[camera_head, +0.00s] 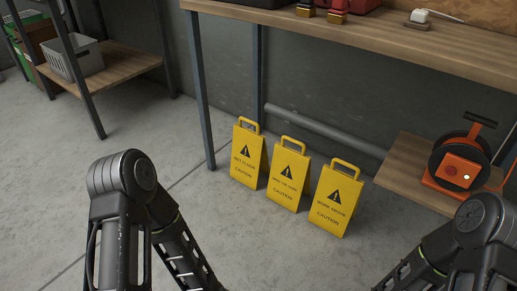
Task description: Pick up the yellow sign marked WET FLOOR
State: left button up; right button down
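Three yellow caution signs with top handles and black triangles stand on the floor in a row, leaning back slightly. The left sign (247,158) has small lettering that seems to read WET FLOOR above CAUTION. The middle sign (288,174) has lettering too small to read surely, perhaps MIND THE STEP. The right sign (335,200) seems to read WORK ABOVE. Links of both my arms show at the lower left and lower right, apart from the signs. Both grippers lie outside the picture.
A workbench (400,42) stands above and behind the signs, with a metal leg left of them. An orange cable reel (452,172) sits on a low wooden shelf (408,165) at right. A grey crate (75,60) is on the left rack. Floor in front is clear.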

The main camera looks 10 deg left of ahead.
aim_at(250, 156)
jog(key=i+j+z, duration=0.45)
jog(key=j, duration=0.2)
jog(key=i+j+z, duration=0.5)
jog(key=j, duration=0.25)
jog(key=k, duration=0.1)
